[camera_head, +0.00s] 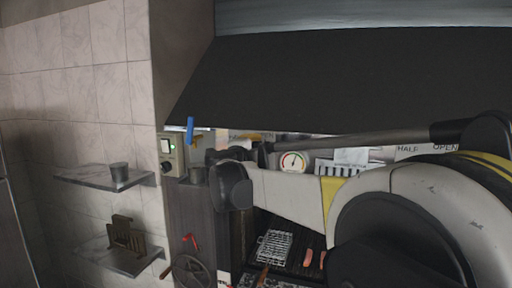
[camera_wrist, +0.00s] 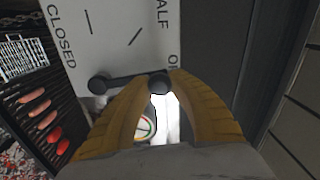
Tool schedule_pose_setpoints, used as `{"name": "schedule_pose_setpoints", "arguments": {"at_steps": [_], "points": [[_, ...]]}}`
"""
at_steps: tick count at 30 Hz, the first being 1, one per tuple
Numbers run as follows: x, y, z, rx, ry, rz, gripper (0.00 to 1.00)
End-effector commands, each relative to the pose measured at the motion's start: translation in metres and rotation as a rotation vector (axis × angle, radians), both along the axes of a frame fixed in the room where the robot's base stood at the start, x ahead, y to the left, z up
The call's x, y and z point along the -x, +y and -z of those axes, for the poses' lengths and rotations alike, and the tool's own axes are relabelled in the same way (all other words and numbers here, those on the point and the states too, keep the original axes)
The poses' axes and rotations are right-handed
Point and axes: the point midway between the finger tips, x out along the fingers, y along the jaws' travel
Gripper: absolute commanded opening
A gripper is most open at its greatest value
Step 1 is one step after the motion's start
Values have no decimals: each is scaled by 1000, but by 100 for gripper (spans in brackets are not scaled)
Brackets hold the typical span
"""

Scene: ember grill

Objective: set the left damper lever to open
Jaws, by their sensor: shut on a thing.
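The left damper lever (camera_wrist: 125,83) is a dark bar on a pale plate (camera_wrist: 110,30) in the wrist view. It runs from its round pivot at left to a dark knob at right. The plate reads CLOSED, HALF and a partly hidden OPEN. The lever lies past the HALF mark, on the OPEN side; any mark under it is hidden. My gripper (camera_wrist: 162,84) has its yellow fingers shut on the knob, one on each side. In the head view my arm hides most of the lever and gripper.
A round gauge (camera_head: 293,161) sits right of my gripper, with another HALF/OPEN label (camera_head: 420,148) farther right. The dark hood (camera_head: 340,80) hangs above. A grill basket (camera_wrist: 24,57) and sausages (camera_wrist: 40,108) lie on the grill. Shelves (camera_head: 100,178) stand at left.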

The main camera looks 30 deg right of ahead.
Motion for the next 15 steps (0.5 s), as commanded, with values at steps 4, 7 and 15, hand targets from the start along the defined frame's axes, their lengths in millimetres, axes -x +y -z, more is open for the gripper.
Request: {"name": "schedule_pose_setpoints", "arguments": {"at_steps": [4,7,15], "points": [[0,0,0,1,2,1,32],[0,0,0,1,2,1,48],[1,1,0,1,2,0,48]]}}
